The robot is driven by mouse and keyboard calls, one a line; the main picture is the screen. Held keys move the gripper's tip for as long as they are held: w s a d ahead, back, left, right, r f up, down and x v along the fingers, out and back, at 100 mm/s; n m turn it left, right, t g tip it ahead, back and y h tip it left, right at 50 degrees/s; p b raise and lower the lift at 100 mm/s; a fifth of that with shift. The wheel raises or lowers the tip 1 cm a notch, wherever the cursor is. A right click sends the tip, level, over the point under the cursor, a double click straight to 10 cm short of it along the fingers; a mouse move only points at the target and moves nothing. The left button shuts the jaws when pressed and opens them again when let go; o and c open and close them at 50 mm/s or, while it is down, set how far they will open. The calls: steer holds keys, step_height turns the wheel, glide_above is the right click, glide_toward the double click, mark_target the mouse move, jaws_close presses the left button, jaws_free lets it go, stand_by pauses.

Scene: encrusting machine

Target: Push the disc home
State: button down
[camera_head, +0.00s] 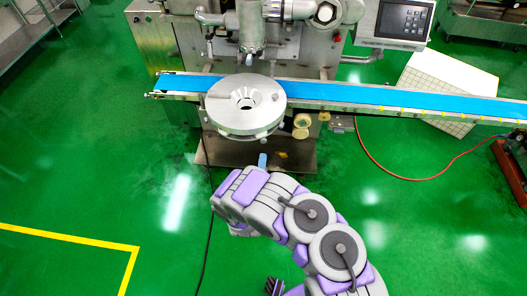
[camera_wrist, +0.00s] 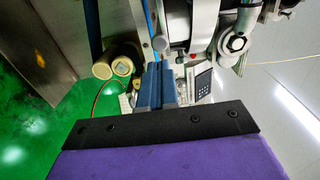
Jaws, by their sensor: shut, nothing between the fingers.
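The disc (camera_head: 228,112) is a round silver metal plate with a notched hole in its middle. In the head view it sits at the front of the machine, over the blue belt, with another metal layer visible just beneath its rim. I cannot tell how fully it is seated. My gripper (camera_head: 262,160) is in front of and below the disc, apart from it in the picture. In the wrist view my gripper (camera_wrist: 157,84) shows its blue fingers together and empty. I cannot clearly make out the disc in that view.
The blue conveyor belt (camera_head: 385,96) runs across behind the disc. A machine nozzle (camera_head: 250,30) hangs above it. Small rollers (camera_head: 301,126) sit right of the disc and show in the wrist view (camera_wrist: 103,70). A control panel (camera_head: 403,20) stands back right. Green floor is clear at left.

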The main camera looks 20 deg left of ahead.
mark_target(265, 142)
steer(key=b+x, duration=0.1)
steer(key=x, duration=0.4)
steer(key=shift+w+b, duration=0.1)
steer(key=shift+b, duration=0.3)
steer(key=shift+w+a, duration=0.2)
steer(key=shift+w, duration=0.2)
steer(key=shift+w, duration=0.15)
steer(key=x, duration=0.8)
steer(key=shift+w+a+f, duration=0.1)
steer(key=shift+w+a, duration=0.1)
steer(key=shift+w, duration=0.6)
steer(key=shift+s+p, duration=0.1)
steer(key=shift+p, duration=0.25)
